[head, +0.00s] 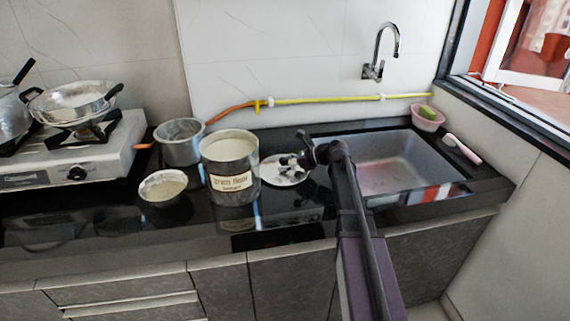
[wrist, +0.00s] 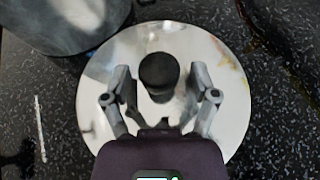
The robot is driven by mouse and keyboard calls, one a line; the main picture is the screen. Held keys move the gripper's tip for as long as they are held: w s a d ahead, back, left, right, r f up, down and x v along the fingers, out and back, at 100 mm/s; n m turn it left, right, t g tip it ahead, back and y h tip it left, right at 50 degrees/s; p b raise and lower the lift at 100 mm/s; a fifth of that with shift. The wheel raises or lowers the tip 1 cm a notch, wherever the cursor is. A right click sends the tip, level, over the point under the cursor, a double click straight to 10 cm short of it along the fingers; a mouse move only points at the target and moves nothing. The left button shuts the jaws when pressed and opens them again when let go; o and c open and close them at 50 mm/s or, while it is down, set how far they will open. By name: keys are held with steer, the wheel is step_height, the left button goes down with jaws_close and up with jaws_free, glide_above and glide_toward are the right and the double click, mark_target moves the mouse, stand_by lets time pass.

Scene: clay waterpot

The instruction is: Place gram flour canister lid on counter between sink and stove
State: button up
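The canister lid (head: 283,172) is a round, shiny silver disc. It appears to lie flat on the black counter (head: 300,215), between the canister and the sink (head: 390,165). In the wrist view the lid (wrist: 110,60) shows with its black knob (wrist: 158,72) upward. My gripper (head: 297,160) is over the lid. In the wrist view its two fingers (wrist: 160,80) are spread on either side of the knob, with gaps to it. The labelled gram flour canister (head: 230,165) stands open left of the lid, full of pale flour. The stove (head: 75,150) is at the far left.
A metal pot (head: 180,142) stands behind and left of the canister, and a small bowl of flour (head: 163,187) in front. A yellow-orange hose (head: 310,100) runs along the wall. A pink bowl (head: 427,118) and a brush (head: 462,149) lie right of the sink.

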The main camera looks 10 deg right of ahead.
steer(key=shift+r, duration=0.15)
steer(key=shift+s+d+r+p, duration=0.25)
steer(key=shift+d+r+p, duration=0.1)
steer(key=shift+d+p, duration=0.15)
steer(key=p+v, duration=0.4)
steer(key=v, duration=0.6)
steer(key=shift+s+d+r, duration=0.1)
steer(key=shift+d, duration=0.25)
